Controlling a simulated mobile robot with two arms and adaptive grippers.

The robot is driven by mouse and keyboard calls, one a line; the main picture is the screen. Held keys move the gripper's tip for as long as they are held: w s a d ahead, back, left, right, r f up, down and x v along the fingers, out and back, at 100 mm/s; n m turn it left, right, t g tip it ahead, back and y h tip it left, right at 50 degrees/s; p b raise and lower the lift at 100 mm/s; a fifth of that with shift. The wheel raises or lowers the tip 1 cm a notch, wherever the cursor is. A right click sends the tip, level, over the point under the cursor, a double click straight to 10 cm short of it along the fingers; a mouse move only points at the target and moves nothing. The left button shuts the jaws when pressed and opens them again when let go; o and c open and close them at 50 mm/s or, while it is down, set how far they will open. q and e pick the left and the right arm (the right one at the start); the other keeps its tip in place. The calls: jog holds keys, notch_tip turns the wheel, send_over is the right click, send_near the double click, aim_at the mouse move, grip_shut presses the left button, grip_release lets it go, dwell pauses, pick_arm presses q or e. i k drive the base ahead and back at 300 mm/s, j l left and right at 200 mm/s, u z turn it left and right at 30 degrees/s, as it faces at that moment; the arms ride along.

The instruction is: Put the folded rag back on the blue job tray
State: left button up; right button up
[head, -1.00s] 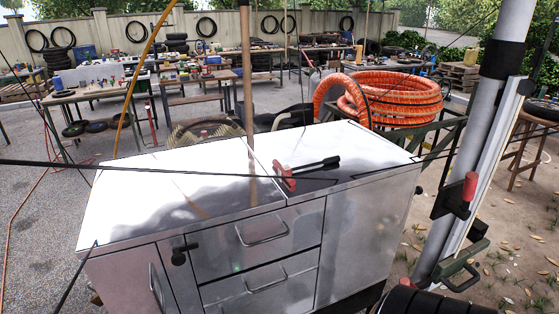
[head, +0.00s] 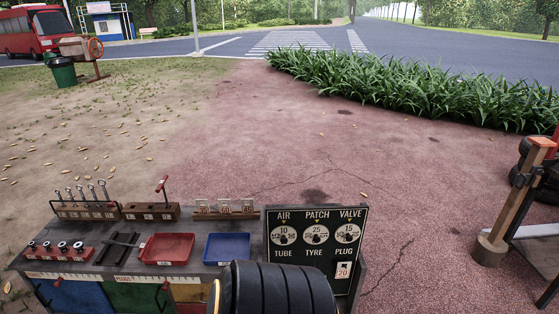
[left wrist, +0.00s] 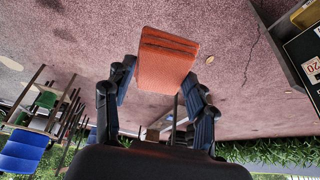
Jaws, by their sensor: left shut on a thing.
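The folded rag (left wrist: 166,60) is an orange-red folded block, seen in the left wrist view. My left gripper (left wrist: 162,92) is shut on it, with a dark finger on each side, and holds it above the reddish ground. The blue job tray (head: 227,247) is a shallow tray on the cart top in the head view, to the right of a red tray. It looks empty, and its near right part is hidden behind a black ribbed round thing. Neither gripper shows in the head view.
The red tray (head: 167,248) sits left of the blue one. A rack of wrenches (head: 87,209) and a wooden block with a red-handled tool (head: 151,211) line the back edge. Open ground lies behind the cart.

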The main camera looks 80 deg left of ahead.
aim_at(229, 250)
jog(key=k+j+u, duration=0.1)
jog(key=u, duration=0.35)
jog(key=j+u, duration=0.3)
jog(key=u, duration=0.2)
jog(key=j+u, duration=0.25)
jog(key=u, duration=0.2)
jog(key=j+u, duration=0.25)
jog(key=u, duration=0.2)
jog(key=i+j+u, duration=0.1)
jog(key=j, duration=0.3)
jog(key=i+j+u, duration=0.15)
jog(key=j, duration=0.25)
jog(key=i+j+u, duration=0.1)
jog(key=j, duration=0.25)
jog(key=i+j, duration=0.05)
